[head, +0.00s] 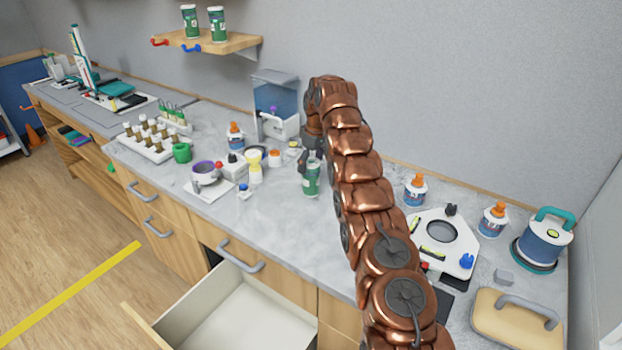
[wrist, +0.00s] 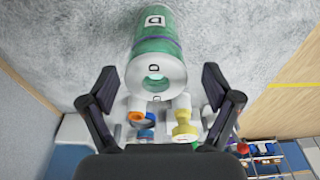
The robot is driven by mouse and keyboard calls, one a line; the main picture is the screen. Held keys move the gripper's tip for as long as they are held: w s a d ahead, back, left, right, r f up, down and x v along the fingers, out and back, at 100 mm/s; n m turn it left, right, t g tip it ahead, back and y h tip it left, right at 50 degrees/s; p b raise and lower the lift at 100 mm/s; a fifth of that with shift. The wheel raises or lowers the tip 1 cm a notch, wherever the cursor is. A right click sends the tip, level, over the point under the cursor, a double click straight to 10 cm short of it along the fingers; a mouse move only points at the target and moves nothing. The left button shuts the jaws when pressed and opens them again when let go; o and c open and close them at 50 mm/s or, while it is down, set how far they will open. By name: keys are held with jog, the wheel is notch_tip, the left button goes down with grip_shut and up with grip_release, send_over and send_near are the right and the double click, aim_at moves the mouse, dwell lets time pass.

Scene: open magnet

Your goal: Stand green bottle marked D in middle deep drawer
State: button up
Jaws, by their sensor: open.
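The green bottle marked D (head: 312,180) stands upright on the grey counter, just below my gripper (head: 311,157). In the wrist view the bottle (wrist: 157,38) shows its white top with a D and a green side with a D label. My gripper (wrist: 159,90) is open there, with one finger at each side of the bottle's top end and gaps between. No contact shows. The open deep drawer (head: 240,322) is pulled out from the counter front at the bottom of the head view. Its visible inside is bare and pale.
Left of the bottle stand a cup on a scale (head: 207,178), a yellow-topped container (head: 254,165) and a small blue-capped jar (head: 243,191). A water dispenser (head: 277,105) stands behind. Two similar green containers (head: 217,24) are on the wall shelf. A white device (head: 440,240) stands right of my arm.

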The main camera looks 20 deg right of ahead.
jog(key=shift+w+d+f+p, duration=0.1)
jog(key=shift+f+p, duration=0.2)
jog(key=shift+f, duration=0.2)
jog(key=shift+w+d+f+p, duration=0.1)
jog(key=shift+f+p, duration=0.2)
jog(key=shift+f, duration=0.15)
jog(key=shift+w+a+f+p, duration=0.15)
jog(key=shift+f+p, duration=0.2)
jog(key=shift+f, duration=0.75)
jog(key=shift+c, duration=0.2)
grip_shut()
jog(key=shift+r, duration=0.2)
